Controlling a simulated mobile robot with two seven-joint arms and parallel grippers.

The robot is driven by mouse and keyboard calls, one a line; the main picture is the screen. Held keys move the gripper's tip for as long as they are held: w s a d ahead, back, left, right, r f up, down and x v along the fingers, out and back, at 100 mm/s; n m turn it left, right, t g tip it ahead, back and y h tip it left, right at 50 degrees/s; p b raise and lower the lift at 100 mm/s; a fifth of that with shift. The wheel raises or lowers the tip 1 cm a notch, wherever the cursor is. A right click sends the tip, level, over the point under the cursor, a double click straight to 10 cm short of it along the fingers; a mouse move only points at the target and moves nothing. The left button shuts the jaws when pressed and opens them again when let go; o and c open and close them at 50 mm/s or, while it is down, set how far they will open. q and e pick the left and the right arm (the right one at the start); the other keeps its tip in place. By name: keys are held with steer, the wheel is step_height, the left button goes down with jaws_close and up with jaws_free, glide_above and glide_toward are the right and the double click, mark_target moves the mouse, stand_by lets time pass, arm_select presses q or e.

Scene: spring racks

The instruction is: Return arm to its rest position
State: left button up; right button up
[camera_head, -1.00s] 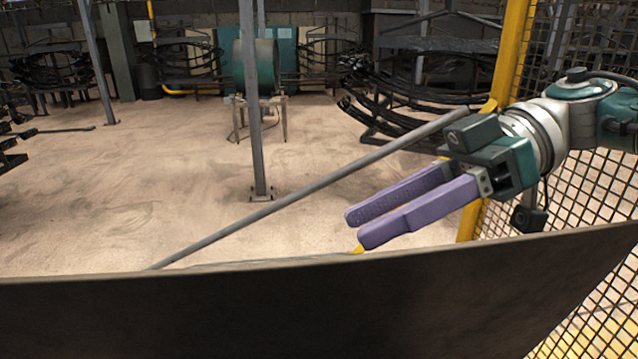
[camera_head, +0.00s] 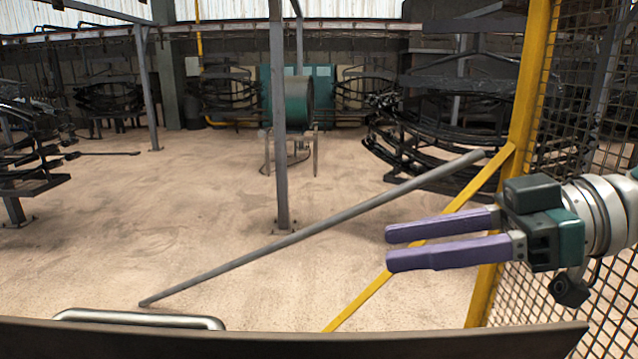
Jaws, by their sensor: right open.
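My right gripper (camera_head: 388,248) comes in from the right edge of the head view, with two purple fingers pointing left. The fingers are parallel with a gap between them. Nothing shows between them, so it is open and empty. The gripper is in front of the yellow post and mesh fence, above the dark panel edge at the bottom. My right arm's white and teal wrist (camera_head: 590,215) is cut off by the right edge. My left gripper is not in view.
A yellow post (camera_head: 520,120) with a mesh fence (camera_head: 600,100) stands at the right. A grey pole (camera_head: 310,232) slants across the middle. A dark panel edge (camera_head: 300,345) spans the bottom. Racks of dark springs (camera_head: 440,140) stand behind. The sandy floor (camera_head: 190,200) at left centre is clear.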

steer(key=w+d+m+t+h, duration=0.4)
steer(key=d+m+t+h, duration=0.3)
steer(key=t, duration=0.6)
steer(key=s+d+f+m+h, duration=0.4)
steer(key=d+h, duration=0.1)
steer(key=h, duration=0.1)
steer(key=s+d+f+g+h, duration=0.2)
steer(key=s+f+g, duration=0.15)
steer(key=s, duration=0.45)
steer(key=s+d+f+n+g+h, duration=0.1)
steer(key=s+d+f+g, duration=0.1)
steer(key=s+g, duration=0.35)
steer(key=s+d+f+g+h, duration=0.2)
steer(key=s+g, duration=0.1)
steer(key=s, duration=0.7)
steer(key=a+f+m+y, duration=0.1)
steer(key=a+m+y, duration=0.2)
steer(key=a, duration=0.6)
step_height(320, 180, up, 20)
steer(key=p, duration=2)
steer(key=shift+d+f, duration=0.15)
steer(key=shift+f, duration=0.05)
